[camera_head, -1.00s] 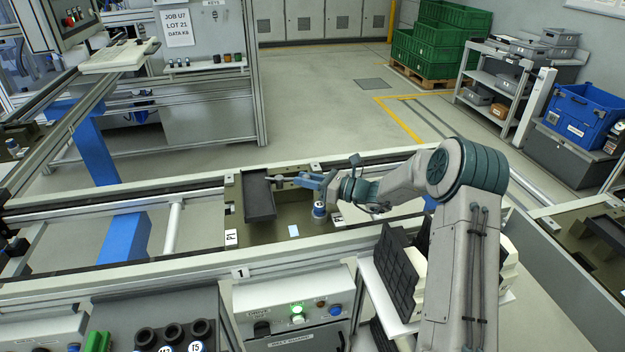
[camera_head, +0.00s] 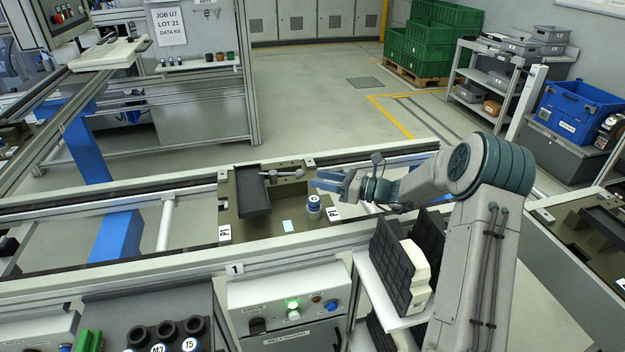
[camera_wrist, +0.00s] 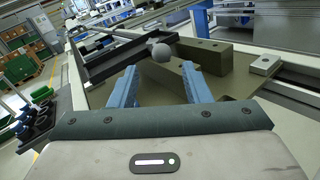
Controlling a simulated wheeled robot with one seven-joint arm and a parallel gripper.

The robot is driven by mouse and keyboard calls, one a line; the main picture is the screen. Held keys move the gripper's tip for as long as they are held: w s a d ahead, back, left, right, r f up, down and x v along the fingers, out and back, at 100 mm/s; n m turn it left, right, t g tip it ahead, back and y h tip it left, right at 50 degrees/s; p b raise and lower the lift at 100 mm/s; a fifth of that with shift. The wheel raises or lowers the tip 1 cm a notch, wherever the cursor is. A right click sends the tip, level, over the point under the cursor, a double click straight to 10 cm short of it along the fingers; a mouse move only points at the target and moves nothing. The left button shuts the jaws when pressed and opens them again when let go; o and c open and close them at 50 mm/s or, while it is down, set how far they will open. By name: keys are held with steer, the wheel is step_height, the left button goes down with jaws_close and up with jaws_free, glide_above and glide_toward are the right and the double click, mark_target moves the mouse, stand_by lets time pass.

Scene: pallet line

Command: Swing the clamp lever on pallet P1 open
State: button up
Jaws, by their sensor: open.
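Pallet P1 (camera_head: 262,225) sits on the conveyor, with a white P1 label at its front left. Its clamp lever (camera_head: 285,174) is a grey bar at the back, reaching right from beside the dark tray and ending in a round knob. In the wrist view the knob (camera_wrist: 160,52) shows just beyond and between my fingertips, apart from them. My gripper (camera_head: 316,181) is open and empty, its blue fingers pointing left, to the right of the knob. The fingers also show in the wrist view (camera_wrist: 160,75).
A dark tray (camera_head: 252,192) lies on the pallet's left part. A blue-and-white capped cylinder (camera_head: 313,207) stands on the pallet close below my gripper. In the wrist view an olive block (camera_wrist: 205,55) stands right of the knob. Black slotted panels (camera_head: 392,262) stand in front of the conveyor.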

steer(key=shift+d, duration=0.2)
steer(key=shift+f, duration=0.1)
steer(key=c, duration=0.8)
steer(key=w+n+b, duration=0.1)
steer(key=n, duration=0.1)
steer(key=d+n+b, duration=0.1)
steer(key=n, duration=0.1)
steer(key=w+d+f+n+b, duration=0.1)
steer(key=n, duration=0.1)
steer(key=shift+w+d, duration=0.1)
steer(key=shift+w, duration=0.2)
jaws_close()
steer(key=w+d+n+g+b, duration=0.2)
steer(key=w+n+b, duration=0.25)
steer(key=n, duration=0.85)
steer(key=x, duration=0.3)
steer(key=p+x, duration=0.1)
steer(key=x, duration=0.2)
steer(key=r+x, duration=0.1)
steer(key=x, duration=0.2)
steer(key=shift+s+a+p, duration=0.25)
steer(key=shift+s+p, duration=0.1)
steer(key=shift+s, duration=0.05)
steer(key=shift+s+d+r, duration=0.15)
steer(key=shift+s+r, duration=0.05)
steer(key=shift+s, duration=0.85)
steer(key=shift+s+d+r+p, duration=0.1)
steer(key=shift+s+p, duration=0.2)
steer(key=shift+s, duration=0.6)
